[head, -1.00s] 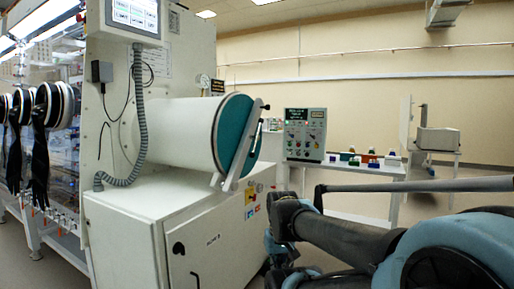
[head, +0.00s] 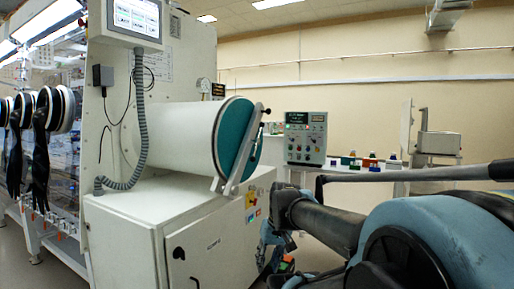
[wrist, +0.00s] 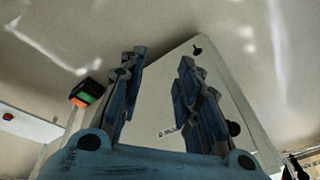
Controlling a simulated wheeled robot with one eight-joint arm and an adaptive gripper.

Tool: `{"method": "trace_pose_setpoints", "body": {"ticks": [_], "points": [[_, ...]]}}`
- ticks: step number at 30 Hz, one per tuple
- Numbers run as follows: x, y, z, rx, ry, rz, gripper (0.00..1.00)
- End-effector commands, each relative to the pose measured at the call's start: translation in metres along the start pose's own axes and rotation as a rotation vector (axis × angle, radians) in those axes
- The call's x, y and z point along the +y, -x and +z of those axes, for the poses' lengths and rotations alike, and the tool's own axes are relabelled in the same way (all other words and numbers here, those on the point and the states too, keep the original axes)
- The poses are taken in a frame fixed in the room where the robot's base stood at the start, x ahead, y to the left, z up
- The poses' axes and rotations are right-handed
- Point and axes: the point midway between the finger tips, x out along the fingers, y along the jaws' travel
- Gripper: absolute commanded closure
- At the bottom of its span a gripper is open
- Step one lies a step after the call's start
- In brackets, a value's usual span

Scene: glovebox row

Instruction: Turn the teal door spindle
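The teal door (head: 234,138) closes the end of the white cylindrical chamber on top of the white cabinet in the head view. A metal bar (head: 243,150) with dark knobs crosses the door's face; the spindle itself is too small to tell apart. My gripper (head: 275,255) is low beside the cabinet's right side, below and to the right of the door. In the wrist view my gripper (wrist: 160,85) has its two fingers wide apart with nothing between them. The door does not show clearly in the wrist view.
The white cabinet (head: 180,225) stands close to my gripper. A control box (head: 305,137) and several small coloured blocks sit on a bench (head: 385,174) behind. Black gloves (head: 45,125) hang at the left. Floor shows at the lower left.

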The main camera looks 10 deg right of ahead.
Motion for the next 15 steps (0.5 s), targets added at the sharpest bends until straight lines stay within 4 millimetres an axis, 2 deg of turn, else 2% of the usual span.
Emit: {"method": "trace_pose_setpoints", "body": {"ticks": [1, 7, 11, 15], "points": [[-0.007, 0.009, -0.017, 0.015, -0.003, -0.047, 0.69], [-0.029, 0.041, -0.086, 0.108, 0.015, -0.239, 0.69], [-0.035, 0.066, -0.136, 0.193, 0.027, -0.352, 0.69], [-0.032, 0.094, -0.192, 0.305, 0.040, -0.460, 0.69]]}}
